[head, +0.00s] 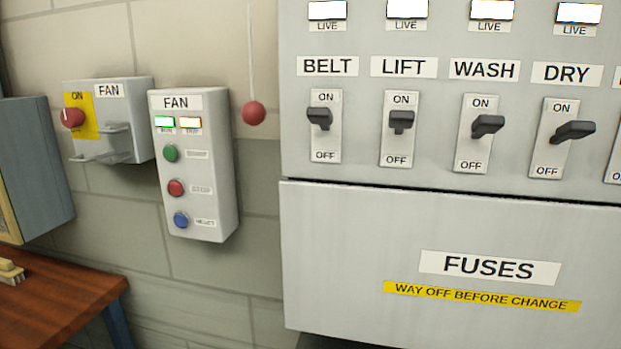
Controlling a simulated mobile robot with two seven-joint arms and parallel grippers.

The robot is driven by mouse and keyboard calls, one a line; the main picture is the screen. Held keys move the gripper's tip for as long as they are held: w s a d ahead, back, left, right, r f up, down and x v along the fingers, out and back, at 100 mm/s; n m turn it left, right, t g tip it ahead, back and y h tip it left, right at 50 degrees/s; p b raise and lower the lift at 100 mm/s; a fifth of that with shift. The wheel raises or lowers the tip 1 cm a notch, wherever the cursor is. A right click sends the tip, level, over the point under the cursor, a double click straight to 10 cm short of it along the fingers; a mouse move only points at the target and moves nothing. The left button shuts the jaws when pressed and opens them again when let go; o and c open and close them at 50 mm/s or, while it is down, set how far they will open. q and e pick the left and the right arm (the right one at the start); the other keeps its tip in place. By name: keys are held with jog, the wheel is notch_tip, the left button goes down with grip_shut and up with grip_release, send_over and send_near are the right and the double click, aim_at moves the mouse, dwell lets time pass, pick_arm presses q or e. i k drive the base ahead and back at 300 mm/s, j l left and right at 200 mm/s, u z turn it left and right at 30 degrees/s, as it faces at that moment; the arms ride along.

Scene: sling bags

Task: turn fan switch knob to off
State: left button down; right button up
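The fan switch box (140,92) is a grey box on the wall at the left, labelled FAN. Its red round knob (72,118) sits on a yellow plate (84,98) with ON printed at the top. A light mark on the knob points up toward ON. The lower part of the plate is partly hidden by the knob, so I cannot read an OFF word clearly. A grey bracket-like handle (112,140) sticks out at the box's lower front. Neither of my grippers shows in the head view.
Right of the switch stands a FAN button box (200,130) with green, red and blue buttons and lit lamps. A red ball (254,113) hangs on a cord. A large panel (370,240) with several levers fills the right. A wooden bench (60,300) is lower left.

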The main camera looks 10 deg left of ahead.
aim_at(72, 118)
jog(key=u, duration=1.25)
